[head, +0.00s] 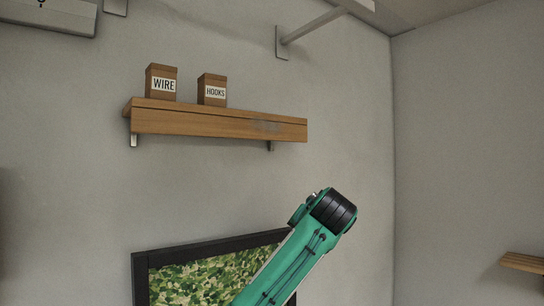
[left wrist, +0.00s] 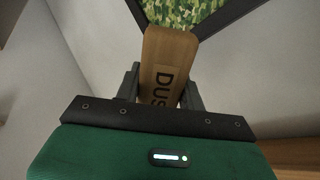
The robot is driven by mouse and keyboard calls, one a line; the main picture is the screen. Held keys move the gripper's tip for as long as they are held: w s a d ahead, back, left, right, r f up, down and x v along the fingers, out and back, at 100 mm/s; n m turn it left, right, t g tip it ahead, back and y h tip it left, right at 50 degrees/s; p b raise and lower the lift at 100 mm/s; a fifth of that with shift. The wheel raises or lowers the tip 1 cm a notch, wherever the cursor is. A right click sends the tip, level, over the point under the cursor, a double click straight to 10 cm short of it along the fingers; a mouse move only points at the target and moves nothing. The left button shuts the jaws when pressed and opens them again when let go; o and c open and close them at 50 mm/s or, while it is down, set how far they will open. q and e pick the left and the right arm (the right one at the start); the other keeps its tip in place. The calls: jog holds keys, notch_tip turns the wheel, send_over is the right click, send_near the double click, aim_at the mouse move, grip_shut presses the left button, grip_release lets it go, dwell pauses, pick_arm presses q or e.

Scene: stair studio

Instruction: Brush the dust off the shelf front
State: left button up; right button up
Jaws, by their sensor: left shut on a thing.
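The wooden shelf (head: 190,122) is fixed to the grey wall in the head view. A grey dusty patch (head: 266,127) shows on the right part of its front face. In the left wrist view my left gripper (left wrist: 163,78) is shut on a wooden brush (left wrist: 170,45) with dark lettering that starts "DUS". The fingers lie on both sides of its wooden body. Any bristles are hidden. The left gripper's jaws and the brush do not show in the head view. My right gripper is not in view.
A box marked WIRE (head: 162,84) and a box marked HOOKS (head: 212,91) stand on the shelf. A black-framed leafy picture (head: 200,280) hangs below, partly behind my green arm. Another wooden ledge (head: 524,262) is at far right. The wall between shelf and picture is clear.

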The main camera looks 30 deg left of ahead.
pick_arm(q)
jog(key=s+a+r+n+y+p, duration=0.1)
jog(key=a+r+y+p, duration=0.1)
jog(key=r, duration=0.6)
jog(key=s+a+r+n+y+p, duration=0.1)
jog(key=s+r+y+p, duration=0.1)
jog(key=r, duration=0.7)
jog(key=n+g+y+p, duration=0.2)
jog(key=n+y, duration=0.1)
jog(key=y, duration=0.1)
send_near(247, 125)
jog(key=shift+s+p+x, duration=0.2)
jog(key=shift+p+x, duration=1)
jog(key=shift+x, duration=0.85)
jog(key=shift+w+a+f, duration=0.15)
jog(key=shift+a, duration=0.15)
jog(key=shift+x, duration=0.95)
